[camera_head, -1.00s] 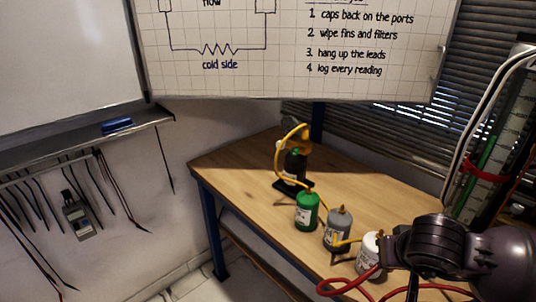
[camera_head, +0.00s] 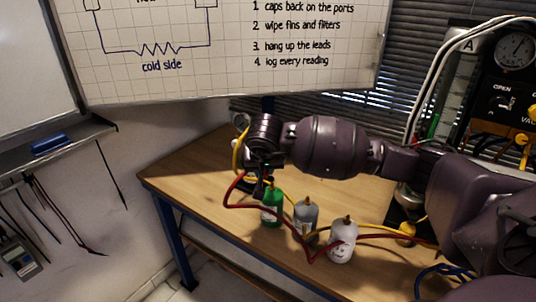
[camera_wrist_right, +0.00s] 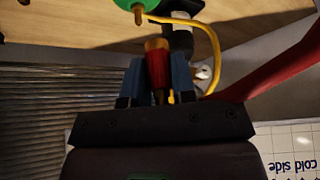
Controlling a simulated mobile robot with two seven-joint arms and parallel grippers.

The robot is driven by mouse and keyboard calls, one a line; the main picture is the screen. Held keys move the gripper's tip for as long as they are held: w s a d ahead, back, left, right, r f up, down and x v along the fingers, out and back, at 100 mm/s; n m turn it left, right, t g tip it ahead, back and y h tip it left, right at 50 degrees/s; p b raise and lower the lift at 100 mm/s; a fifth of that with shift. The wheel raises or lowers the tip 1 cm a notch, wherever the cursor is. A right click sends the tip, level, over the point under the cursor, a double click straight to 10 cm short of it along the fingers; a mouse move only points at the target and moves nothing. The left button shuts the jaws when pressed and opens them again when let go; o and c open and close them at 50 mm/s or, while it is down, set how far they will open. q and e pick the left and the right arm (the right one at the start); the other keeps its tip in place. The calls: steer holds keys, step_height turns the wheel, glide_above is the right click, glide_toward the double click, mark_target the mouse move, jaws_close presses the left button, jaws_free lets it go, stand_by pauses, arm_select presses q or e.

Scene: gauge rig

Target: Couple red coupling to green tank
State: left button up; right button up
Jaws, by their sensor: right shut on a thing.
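The green tank (camera_head: 271,208) stands on the wooden table in the head view. In the wrist view, its green top and brass port (camera_wrist_right: 138,18) show at the upper edge. My right gripper (camera_head: 262,180) is just above and behind the tank's top in the head view. In the wrist view, its blue fingers (camera_wrist_right: 157,78) are shut on the red coupling (camera_wrist_right: 157,62), which has a copper-coloured end pointing towards the tank. The coupling's end and the port look apart. The coupling is hidden by the gripper in the head view. My left gripper is not in view.
A grey tank (camera_head: 306,217) and a white tank (camera_head: 342,243) stand right of the green one. A red hose (camera_head: 228,192) loops from the gripper past them. A yellow hose (camera_wrist_right: 212,45) curves near the coupling. The table's left part (camera_head: 180,175) is clear.

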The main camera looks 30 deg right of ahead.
steer(key=shift+m+g+h, duration=0.3)
steer(key=shift+m, duration=0.5)
steer(key=d, duration=0.1)
steer(key=w+d+r, duration=0.1)
steer(key=d, duration=0.2)
steer(key=shift+w+d+r, duration=0.1)
steer(key=shift+w+r, duration=0.1)
steer(key=shift+w, duration=0.15)
steer(key=shift+f, duration=0.2)
steer(key=shift+f+b, duration=1.3)
steer(key=shift+f, duration=1.1)
